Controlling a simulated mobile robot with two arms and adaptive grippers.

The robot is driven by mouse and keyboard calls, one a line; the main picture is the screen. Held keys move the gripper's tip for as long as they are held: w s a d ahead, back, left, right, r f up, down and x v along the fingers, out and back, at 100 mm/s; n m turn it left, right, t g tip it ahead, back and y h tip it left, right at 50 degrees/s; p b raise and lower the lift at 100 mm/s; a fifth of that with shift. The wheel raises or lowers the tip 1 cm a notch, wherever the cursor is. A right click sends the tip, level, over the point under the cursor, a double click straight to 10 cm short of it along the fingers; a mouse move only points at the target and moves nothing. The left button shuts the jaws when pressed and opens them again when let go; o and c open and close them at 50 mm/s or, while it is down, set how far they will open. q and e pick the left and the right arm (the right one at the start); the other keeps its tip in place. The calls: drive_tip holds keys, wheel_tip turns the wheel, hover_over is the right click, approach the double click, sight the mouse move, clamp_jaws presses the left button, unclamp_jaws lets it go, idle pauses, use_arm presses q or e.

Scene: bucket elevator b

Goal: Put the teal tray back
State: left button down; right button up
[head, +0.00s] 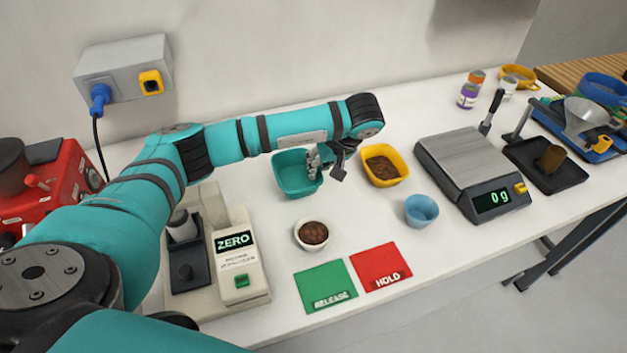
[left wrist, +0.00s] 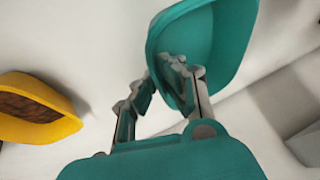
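The teal tray (head: 290,185) is an open, empty-looking, deep tray near the back of the white table, left of the yellow tray (head: 392,180). It also shows at the top of the left wrist view (left wrist: 225,45). My left gripper (head: 318,165) reaches down at its right side. In the left wrist view, the fingers (left wrist: 158,78) straddle the tray's wall, one inside and one outside, and look closed on it. The tray looks about level; I cannot tell whether its base touches the table. My right gripper is not in view.
A white bowl (head: 313,233) with brown contents, a blue cup (head: 421,210), green (head: 326,285) and red (head: 381,266) mats stand in front. A beige ZERO device (head: 237,265) is left, a scale (head: 475,172) right. The yellow tray holds brown material, close to my gripper.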

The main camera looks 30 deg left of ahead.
use_arm(q)
drive_tip(key=shift+f, duration=0.7)
wheel_tip(320, 180, down, 3)
drive_tip(key=shift+s+a+f+p, duration=0.1)
drive_tip(key=shift+f+p, duration=0.1)
drive_tip(key=shift+p, duration=0.3)
drive_tip(key=shift+f, duration=0.15)
drive_tip(key=c, duration=1.7)
unclamp_jaws()
drive_tip(key=shift+o, duration=1.1)
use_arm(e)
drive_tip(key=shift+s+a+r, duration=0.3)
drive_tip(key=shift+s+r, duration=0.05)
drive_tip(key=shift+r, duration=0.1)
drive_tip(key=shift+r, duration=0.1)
